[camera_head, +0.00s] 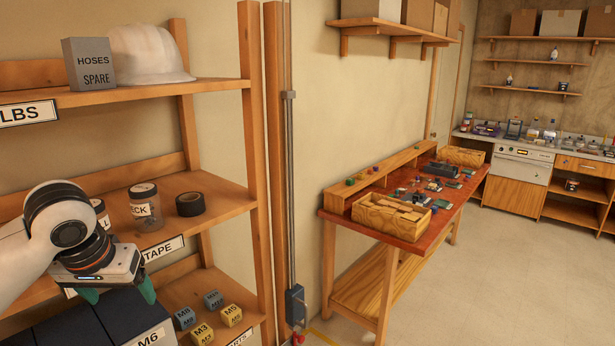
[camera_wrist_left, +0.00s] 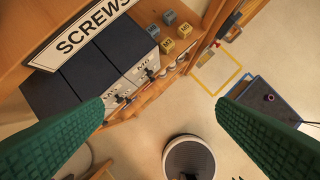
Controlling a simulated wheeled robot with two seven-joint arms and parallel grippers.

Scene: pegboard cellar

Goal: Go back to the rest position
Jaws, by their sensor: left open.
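My left gripper (camera_head: 118,293) hangs from the arm at the left, in front of the wooden shelf (camera_head: 220,198), pointing down above the dark drawer boxes marked M6 (camera_head: 112,318). In the left wrist view its two green fingers (camera_wrist_left: 160,125) are wide apart with nothing between them. The dark boxes (camera_wrist_left: 110,52) and the "SCREWS" label (camera_wrist_left: 80,35) lie beyond the fingers at the upper left. My right gripper shows in neither view.
The middle shelf holds a jar (camera_head: 146,208) and black tape (camera_head: 190,204). Small blue and yellow blocks (camera_head: 232,315) sit on the lower shelf. A grey "HOSES SPARE" box (camera_head: 88,64) and white helmet (camera_head: 148,54) stand on top.

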